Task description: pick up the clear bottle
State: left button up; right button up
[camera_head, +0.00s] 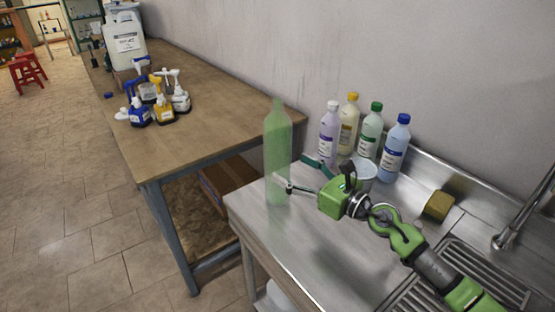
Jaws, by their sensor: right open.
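The clear bottle (277,140), a tall translucent green-tinted one, stands upright near the left end of the metal sink counter (300,232). My right gripper (292,170) reaches in from the right at the height of the bottle's lower half. Its jaws are open toward the bottle. One finger overlaps the bottle in the picture and the other is just right of it. I cannot tell whether either finger touches the bottle. My left gripper is not in view.
Several capped bottles, including a blue one (395,146), stand along the wall behind my right gripper. A light cup (364,174) and a yellow-brown sponge (438,205) are on the counter. A wooden table (215,110) with pump bottles (164,107) stands at the left.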

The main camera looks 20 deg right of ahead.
aim_at(278, 163)
jog(key=shift+w+a+r, duration=0.2)
jog(key=shift+w+a, duration=0.1)
jog(key=shift+w, duration=0.05)
jog(key=x, duration=0.1)
jog(key=p+x, duration=0.1)
jog(key=x, duration=0.1)
jog(key=shift+w+a, duration=0.15)
jog(key=shift+a, duration=0.25)
jog(key=shift+w+a+f, duration=0.15)
jog(key=shift+w+a, duration=0.05)
jog(key=shift+w, duration=0.15)
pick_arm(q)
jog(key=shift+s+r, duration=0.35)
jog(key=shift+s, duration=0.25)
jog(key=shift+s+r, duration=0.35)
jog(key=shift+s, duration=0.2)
pick_arm(e)
jog(key=shift+s, duration=0.1)
jog(key=c, duration=1.2)
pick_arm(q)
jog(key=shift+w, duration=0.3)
